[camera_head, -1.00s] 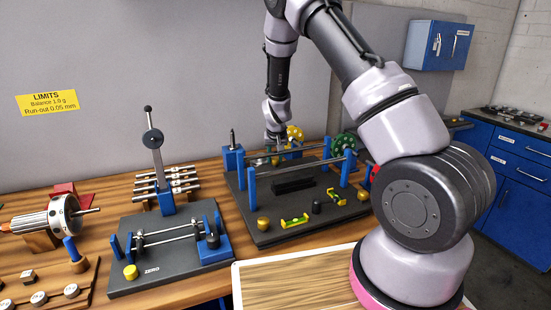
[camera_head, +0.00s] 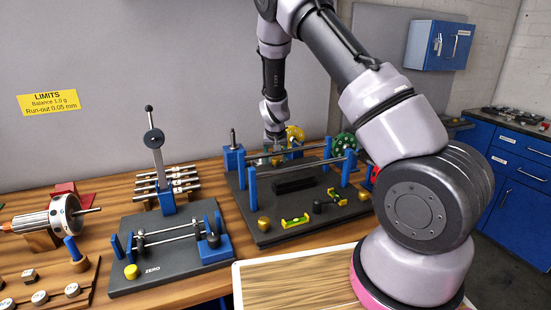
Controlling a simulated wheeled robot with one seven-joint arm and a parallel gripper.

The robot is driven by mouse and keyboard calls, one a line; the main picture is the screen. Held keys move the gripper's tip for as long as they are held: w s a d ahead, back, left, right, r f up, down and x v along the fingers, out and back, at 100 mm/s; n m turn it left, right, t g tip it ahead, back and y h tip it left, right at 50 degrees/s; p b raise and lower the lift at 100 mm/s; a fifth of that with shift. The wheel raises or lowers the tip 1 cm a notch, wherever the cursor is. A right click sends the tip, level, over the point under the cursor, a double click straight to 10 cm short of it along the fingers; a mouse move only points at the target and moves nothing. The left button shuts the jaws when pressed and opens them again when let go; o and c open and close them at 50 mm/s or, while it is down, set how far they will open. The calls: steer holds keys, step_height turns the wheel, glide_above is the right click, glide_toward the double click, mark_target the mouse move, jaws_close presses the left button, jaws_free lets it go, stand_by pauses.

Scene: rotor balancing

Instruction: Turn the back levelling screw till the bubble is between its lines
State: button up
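The dark balancing stand (camera_head: 268,236) is on the bench, with blue posts and steel rails. A yellow-green bubble level (camera_head: 295,221) lies on its front part; the bubble is too small to place against its lines. A second small level (camera_head: 335,196) is to its right and looks darker. Brass screws show at the front left (camera_head: 263,224) and right (camera_head: 362,194) of the stand. My gripper (camera_head: 274,140) points down over the stand's back, behind the rails. I cannot tell whether its fingers are open or shut. The back levelling screw is not clearly visible near it.
A smaller stand (camera_head: 180,268) marked ZERO, with a tall lever (camera_head: 155,165), is to the left. A rotor (camera_head: 62,214) lies far left. A wooden board (camera_head: 290,275) is in front.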

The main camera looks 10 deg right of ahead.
steer(key=shift+r, duration=0.15)
steer(key=d+v, duration=0.1)
steer(key=v, duration=0.9)
steer(key=shift+a+r, duration=0.25)
steer(key=shift+a, duration=0.25)
steer(key=shift+o, duration=0.3)
steer(key=shift+s, duration=0.15)
